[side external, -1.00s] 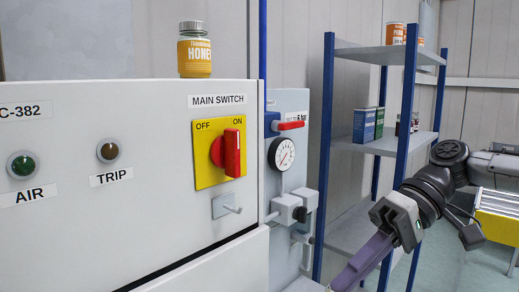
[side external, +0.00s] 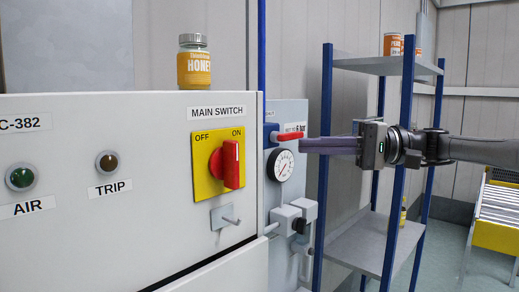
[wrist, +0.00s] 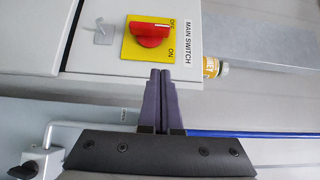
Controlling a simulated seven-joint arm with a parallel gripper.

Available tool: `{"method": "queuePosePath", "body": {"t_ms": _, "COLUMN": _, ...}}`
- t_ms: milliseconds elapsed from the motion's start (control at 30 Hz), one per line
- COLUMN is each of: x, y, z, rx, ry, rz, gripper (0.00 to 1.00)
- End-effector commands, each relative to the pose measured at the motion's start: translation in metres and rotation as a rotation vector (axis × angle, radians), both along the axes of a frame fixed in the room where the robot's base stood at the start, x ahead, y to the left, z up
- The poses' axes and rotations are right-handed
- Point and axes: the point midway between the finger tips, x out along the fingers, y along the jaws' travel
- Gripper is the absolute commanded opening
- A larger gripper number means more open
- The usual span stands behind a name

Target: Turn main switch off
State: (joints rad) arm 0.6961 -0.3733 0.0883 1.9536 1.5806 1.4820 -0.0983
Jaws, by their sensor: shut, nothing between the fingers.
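The main switch is a red rotary handle (side external: 230,164) on a yellow plate (side external: 205,186) marked OFF at left and ON at right. It is on the front of a pale cabinet (side external: 120,140). The handle's raised red grip stands upright on the right, under ON. In the wrist view the red handle (wrist: 149,36) lies ahead of the fingers, with its yellow plate around it. My gripper (side external: 302,146) is shut and empty, its purple fingers level and pointing left toward the cabinet. It is right of the switch and apart from it. The shut fingertips also show in the wrist view (wrist: 161,72).
A grey hasp (side external: 225,216) sticks out below the switch. A gauge (side external: 280,165) and a red-handled valve (side external: 288,136) are on the panel behind, near my fingers. A honey jar (side external: 194,62) stands on the cabinet top. A blue-post shelf (side external: 326,120) stands behind my gripper.

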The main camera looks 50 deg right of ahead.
Motion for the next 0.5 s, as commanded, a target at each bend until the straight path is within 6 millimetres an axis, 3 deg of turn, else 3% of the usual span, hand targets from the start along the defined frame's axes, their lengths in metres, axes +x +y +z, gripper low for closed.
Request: {"method": "queuePosePath", "body": {"t_ms": 500, "x": 0.048, "y": 0.050, "z": -0.001, "rx": 0.001, "ry": 0.002, "rz": 0.007, "gripper": 0.00}}
